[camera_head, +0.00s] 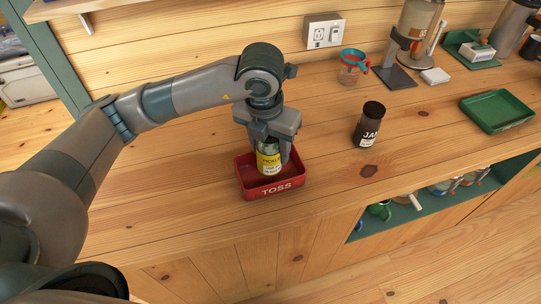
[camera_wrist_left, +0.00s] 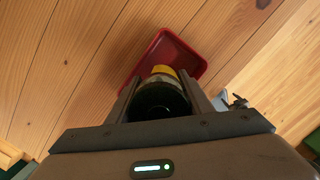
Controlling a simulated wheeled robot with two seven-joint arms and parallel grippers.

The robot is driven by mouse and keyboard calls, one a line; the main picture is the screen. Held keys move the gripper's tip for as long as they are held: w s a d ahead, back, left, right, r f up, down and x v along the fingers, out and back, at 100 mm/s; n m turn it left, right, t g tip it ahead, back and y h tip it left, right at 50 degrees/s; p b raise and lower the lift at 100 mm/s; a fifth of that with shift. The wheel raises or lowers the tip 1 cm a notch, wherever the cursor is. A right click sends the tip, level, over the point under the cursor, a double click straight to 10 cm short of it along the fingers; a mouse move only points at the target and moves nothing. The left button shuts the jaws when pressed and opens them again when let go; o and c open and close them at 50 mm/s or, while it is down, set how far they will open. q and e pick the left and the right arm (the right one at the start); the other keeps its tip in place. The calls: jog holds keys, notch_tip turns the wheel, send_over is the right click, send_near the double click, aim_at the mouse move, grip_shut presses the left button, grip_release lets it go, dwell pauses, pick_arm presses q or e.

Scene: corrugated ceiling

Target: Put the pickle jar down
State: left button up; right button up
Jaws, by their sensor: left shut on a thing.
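The pickle jar (camera_head: 268,163) has a yellow label and a dark green lid. My left gripper (camera_head: 270,150) is shut on it from above and holds it upright. The jar is over or inside a red tray (camera_head: 273,192) marked "TOSS"; I cannot tell whether its base touches the tray floor. In the left wrist view the jar's dark lid (camera_wrist_left: 158,101) sits between the fingers, with the red tray (camera_wrist_left: 190,58) beyond it. My right gripper is not in view.
A dark jar labelled "JAM" (camera_head: 369,125) stands to the right on the wooden counter (camera_head: 420,135). A green tray (camera_head: 496,111) lies farther right. A measuring cup (camera_head: 352,67) and a dispenser (camera_head: 411,35) stand at the back. Open shelf space (camera_head: 440,195) is below the counter.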

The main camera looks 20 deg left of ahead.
aim_at(270, 158)
pick_arm(q)
notch_tip(270, 158, down, 3)
jog(key=shift+r+p, duration=0.1)
jog(key=shift+p, duration=0.5)
jog(key=shift+f, duration=0.2)
jog(key=shift+f, duration=0.15)
jog(key=shift+f+b, duration=0.1)
jog(key=shift+b, duration=0.2)
jog(key=o, duration=1.1)
